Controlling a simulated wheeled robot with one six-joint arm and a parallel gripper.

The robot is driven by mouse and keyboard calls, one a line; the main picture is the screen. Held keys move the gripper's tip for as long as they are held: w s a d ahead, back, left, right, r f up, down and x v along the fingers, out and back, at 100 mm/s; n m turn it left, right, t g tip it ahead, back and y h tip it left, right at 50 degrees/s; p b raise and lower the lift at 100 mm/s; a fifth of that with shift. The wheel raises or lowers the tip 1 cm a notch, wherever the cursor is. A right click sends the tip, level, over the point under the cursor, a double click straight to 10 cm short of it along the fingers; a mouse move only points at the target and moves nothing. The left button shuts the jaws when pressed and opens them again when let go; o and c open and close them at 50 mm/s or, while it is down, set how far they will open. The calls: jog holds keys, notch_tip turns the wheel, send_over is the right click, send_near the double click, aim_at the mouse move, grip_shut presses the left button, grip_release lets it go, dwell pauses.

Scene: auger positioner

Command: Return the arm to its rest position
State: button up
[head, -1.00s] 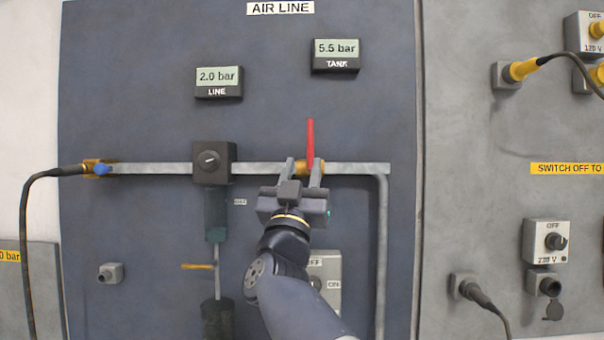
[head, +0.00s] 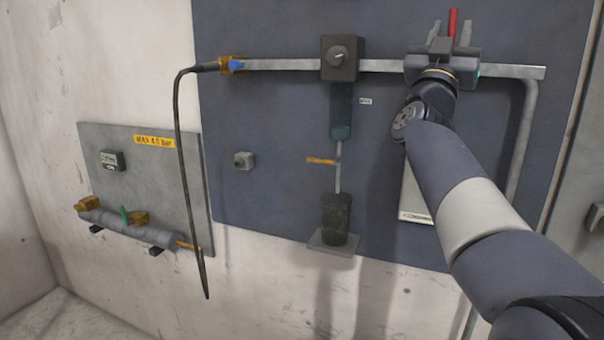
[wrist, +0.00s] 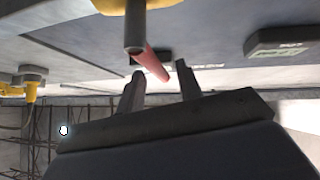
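My gripper (head: 450,32) is in front of the blue-grey panel, at the right part of the metal pipe (head: 290,65). Its two fingers are spread with a gap between them, and nothing is held. The red lever (head: 453,20) shows behind and between the fingers in the head view. In the wrist view the red lever (wrist: 152,64) lies beyond the fingertips (wrist: 158,78), and I see no finger touching it. My arm reaches up from the lower right, well extended toward the panel. The lever's valve body is hidden behind my gripper in the head view.
A black regulator block (head: 339,57) sits on the pipe left of my gripper. A black hose (head: 180,150) hangs from the pipe's left end, its lower end free. A grey board (head: 160,200) with a cylinder is on the wall at left. Space before the panel's left half looks clear.

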jog(key=shift+x, duration=1.2)
jog(key=shift+s+a+f, duration=0.1)
jog(key=b+v, duration=0.2)
jog(key=v, duration=0.9)
jog(key=p+x, duration=0.2)
jog(key=x, duration=0.9)
jog(key=shift+f+n+y, duration=0.15)
jog(key=shift+n+y, duration=0.15)
jog(key=shift+n, duration=0.1)
jog(key=n+y, duration=0.1)
jog(key=n+t+y+b, duration=0.1)
jog(key=a+n+t+y+b, duration=0.1)
jog(key=shift+w+n, duration=0.3)
jog(key=shift+s+r, duration=0.15)
jog(key=shift+r, duration=0.1)
